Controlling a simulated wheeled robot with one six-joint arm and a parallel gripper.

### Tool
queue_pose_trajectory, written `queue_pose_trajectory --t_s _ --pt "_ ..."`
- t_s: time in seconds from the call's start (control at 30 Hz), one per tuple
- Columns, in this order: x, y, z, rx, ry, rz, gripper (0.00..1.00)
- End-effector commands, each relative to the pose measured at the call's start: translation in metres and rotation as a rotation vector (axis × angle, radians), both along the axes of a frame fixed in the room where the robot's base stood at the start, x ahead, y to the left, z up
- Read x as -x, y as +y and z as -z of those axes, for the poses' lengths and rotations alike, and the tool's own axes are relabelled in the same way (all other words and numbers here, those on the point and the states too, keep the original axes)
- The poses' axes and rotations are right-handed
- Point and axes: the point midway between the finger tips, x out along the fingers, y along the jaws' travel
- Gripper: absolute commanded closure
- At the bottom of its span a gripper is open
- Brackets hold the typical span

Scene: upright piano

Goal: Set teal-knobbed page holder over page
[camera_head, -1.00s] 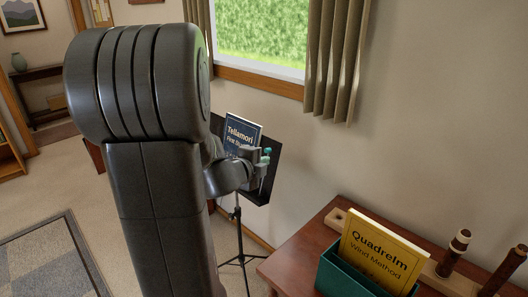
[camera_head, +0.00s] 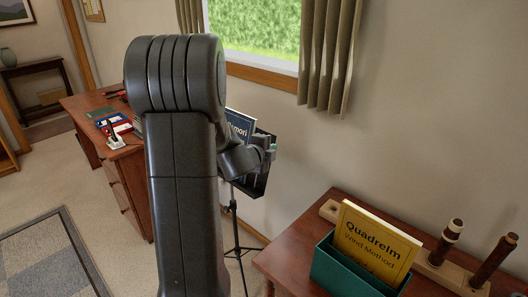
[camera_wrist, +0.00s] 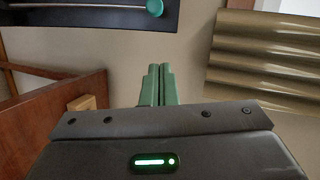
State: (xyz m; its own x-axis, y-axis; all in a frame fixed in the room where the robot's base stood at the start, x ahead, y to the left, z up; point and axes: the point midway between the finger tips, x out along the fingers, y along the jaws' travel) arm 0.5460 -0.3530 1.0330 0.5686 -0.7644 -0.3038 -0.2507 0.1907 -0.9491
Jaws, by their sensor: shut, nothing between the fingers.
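The teal knob (camera_wrist: 154,7) of the page holder shows at the top edge of the wrist view, with a thin rod running left from it along the dark music stand (camera_wrist: 100,22). My gripper (camera_wrist: 158,72) has its green fingers together and empty, below the knob in that picture and apart from it. In the head view the stand (camera_head: 263,182) holds a dark blue book (camera_head: 240,124), mostly hidden behind my arm. A small green bit shows by my gripper (camera_head: 271,150) there; I cannot tell finger from knob. Whether the rod lies over the page is hidden.
A wooden cabinet (camera_head: 300,235) at the lower right bears a teal box (camera_head: 340,272) with a yellow book (camera_head: 375,243) and brown wind-instrument pieces on a rack. A desk (camera_head: 80,103) stands left.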

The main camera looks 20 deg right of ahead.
Motion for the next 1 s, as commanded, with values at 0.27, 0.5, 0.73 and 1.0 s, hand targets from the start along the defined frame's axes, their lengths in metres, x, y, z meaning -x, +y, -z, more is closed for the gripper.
queue_pose_trajectory --t_s 0.27,0.5,0.73,1.0 --pt "-0.033 0.007 0.006 -0.001 0.000 -0.002 1.00" --pt "-0.041 0.010 0.009 0.000 0.000 0.000 1.00" --pt "-0.040 0.010 0.009 0.000 0.000 0.000 1.00" --pt "-0.035 0.003 0.005 0.013 0.034 0.001 1.00"
